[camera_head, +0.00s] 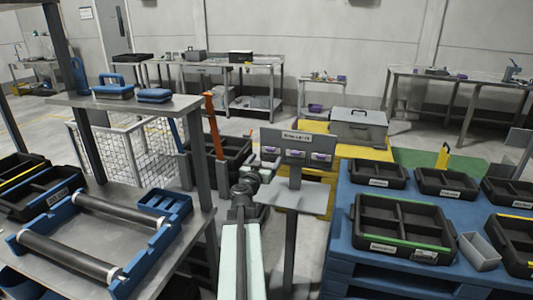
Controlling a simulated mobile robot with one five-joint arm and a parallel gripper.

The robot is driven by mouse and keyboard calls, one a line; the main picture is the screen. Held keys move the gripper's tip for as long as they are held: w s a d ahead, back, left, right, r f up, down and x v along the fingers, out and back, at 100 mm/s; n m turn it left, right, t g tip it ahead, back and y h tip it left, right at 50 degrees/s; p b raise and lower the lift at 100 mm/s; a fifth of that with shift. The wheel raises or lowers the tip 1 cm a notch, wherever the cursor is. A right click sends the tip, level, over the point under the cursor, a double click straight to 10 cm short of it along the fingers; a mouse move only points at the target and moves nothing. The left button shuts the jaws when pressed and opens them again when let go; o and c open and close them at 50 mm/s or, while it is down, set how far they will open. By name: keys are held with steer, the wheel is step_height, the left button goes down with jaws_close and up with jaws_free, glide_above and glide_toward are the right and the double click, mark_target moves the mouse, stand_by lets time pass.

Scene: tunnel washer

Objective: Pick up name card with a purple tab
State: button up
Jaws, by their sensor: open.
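A grey stand (282,137) with a labelled upright panel stands near the middle. Small pale name cards sit in a row on its panel: a left card (270,151), a middle card (295,154) and a right card (320,156). Purple shows on them, but they are too small to tell their tabs apart. The stand's flat grey shelf (305,200) juts out below them. My pale arm reaches up from the bottom edge, and my gripper (263,170) is at its dark end, just left of and below the cards. It is open; its fingers are small and hard to make out.
A blue platform (350,245) with black compartment trays (405,225) is at right. A metal table (180,240) with a blue roller frame (95,215) is at left. A grey case (358,125) sits behind the stand. Open floor lies farther back.

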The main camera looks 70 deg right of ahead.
mark_target(270, 151)
steer(key=d, duration=0.6)
steer(key=shift+w+d, duration=0.3)
steer(key=shift+w, duration=0.05)
steer(key=shift+a, duration=0.15)
steer(key=shift+c, duration=0.3)
steer(key=c, duration=1)
steer(key=shift+c, duration=0.2)
step_height(270, 151, up, 18)
steer(key=p, duration=1.8)
